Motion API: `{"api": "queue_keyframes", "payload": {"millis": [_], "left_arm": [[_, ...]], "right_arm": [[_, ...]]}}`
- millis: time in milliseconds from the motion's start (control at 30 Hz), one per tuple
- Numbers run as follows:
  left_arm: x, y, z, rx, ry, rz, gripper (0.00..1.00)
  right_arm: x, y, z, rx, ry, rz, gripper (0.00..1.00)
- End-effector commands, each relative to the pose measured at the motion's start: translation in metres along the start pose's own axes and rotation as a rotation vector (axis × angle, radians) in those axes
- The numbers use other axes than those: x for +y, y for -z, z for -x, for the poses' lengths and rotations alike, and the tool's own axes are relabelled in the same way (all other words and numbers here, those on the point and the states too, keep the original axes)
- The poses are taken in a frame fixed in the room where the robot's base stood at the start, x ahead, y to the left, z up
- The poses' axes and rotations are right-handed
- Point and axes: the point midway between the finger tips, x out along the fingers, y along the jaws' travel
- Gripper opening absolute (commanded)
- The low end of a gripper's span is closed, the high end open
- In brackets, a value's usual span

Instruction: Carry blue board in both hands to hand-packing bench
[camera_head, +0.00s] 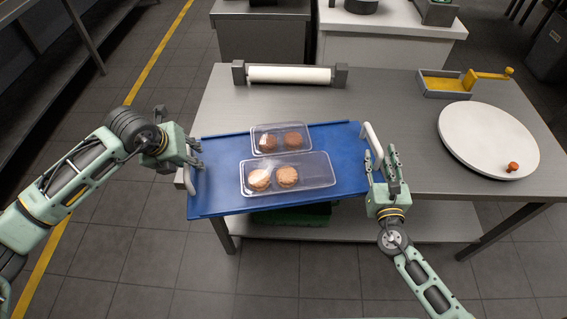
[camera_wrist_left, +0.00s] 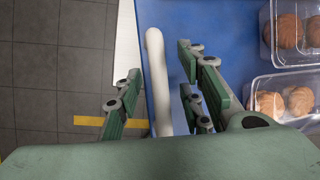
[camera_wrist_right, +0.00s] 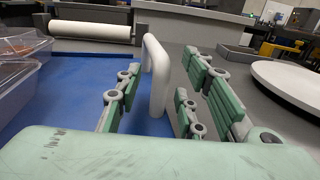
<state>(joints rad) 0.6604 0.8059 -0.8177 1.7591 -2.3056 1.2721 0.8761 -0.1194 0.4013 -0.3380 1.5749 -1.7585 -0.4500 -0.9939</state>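The blue board (camera_head: 220,209) lies on the front of the steel bench (camera_head: 400,99), with its near part overhanging the edge. Two clear trays stand on it: a small one (camera_head: 278,127) behind a larger one (camera_head: 320,178), each with two round biscuits. My left gripper (camera_head: 194,152) is open at the board's left white handle; in the left wrist view its fingers stand on either side of that handle (camera_wrist_left: 157,75), with gaps. My right gripper (camera_head: 383,172) is open at the right white handle (camera_head: 372,143); the right wrist view shows that handle (camera_wrist_right: 156,75) between its spread fingers.
A white roller (camera_head: 289,75) stands at the bench's back. A round white disc (camera_head: 480,135) with one small brown piece and a grey tray with a yellow tool (camera_head: 445,83) lie to the right. Other benches stand behind; open tiled floor lies to the left and front.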

Motion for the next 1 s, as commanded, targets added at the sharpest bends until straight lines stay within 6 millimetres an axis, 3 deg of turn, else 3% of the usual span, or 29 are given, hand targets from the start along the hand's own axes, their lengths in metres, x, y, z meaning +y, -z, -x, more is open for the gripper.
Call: {"api": "queue_keyframes", "payload": {"millis": [233,633,1000], "left_arm": [[0.0001,0.0001,-0.0002,0.0,0.0,0.0,0.34],[0.0002,-0.0001,0.0001,0.0,0.0,0.0,0.0],[0.0004,-0.0003,0.0002,-0.001,-0.001,0.002,0.0]], "right_arm": [[0.0001,0.0001,0.0001,0.0,0.0,0.0,0.34],[0.0,0.0001,0.0003,0.0,0.0,0.0,0.0],[0.0001,0.0002,0.0004,0.0,0.0,0.0,0.0]]}}
